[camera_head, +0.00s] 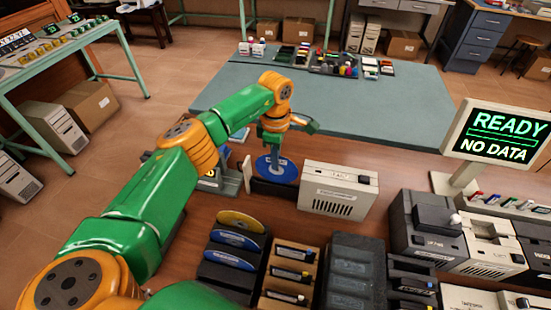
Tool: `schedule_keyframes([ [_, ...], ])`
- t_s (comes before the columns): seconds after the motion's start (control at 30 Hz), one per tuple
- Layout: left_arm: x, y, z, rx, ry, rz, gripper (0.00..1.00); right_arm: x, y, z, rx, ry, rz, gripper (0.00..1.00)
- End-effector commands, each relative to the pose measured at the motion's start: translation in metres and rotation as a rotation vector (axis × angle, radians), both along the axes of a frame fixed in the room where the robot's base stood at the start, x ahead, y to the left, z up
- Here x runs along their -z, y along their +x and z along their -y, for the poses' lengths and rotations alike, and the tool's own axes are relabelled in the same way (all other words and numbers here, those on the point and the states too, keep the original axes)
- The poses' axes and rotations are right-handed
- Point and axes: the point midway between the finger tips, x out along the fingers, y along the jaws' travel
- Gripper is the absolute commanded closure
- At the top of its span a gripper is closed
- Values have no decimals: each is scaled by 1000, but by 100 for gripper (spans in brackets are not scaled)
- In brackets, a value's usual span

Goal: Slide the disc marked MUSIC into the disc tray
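A blue disc (286,172) lies roughly flat at the dark disc tray (262,187), which sticks out from the left side of a beige drive (338,190). The print on the disc is too small to read, so I cannot tell whether it says MUSIC. A black rack (226,274) holds a yellow disc (241,221) and blue discs (235,240). My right gripper is not in view.
A monitor (495,135) reading READY and NO DATA stands at the right. Cartridge holders (290,270) and several drives (428,232) fill the front and right. A teal mat (390,115) behind is mostly clear, with small items at its far edge.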

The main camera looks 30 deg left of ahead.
Motion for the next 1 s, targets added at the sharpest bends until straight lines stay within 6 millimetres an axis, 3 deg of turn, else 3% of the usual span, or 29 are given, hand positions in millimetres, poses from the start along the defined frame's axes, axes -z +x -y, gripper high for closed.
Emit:
schedule_keyframes([
  [1.0,43,0,0,0,1,-1,100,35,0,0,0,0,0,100],
])
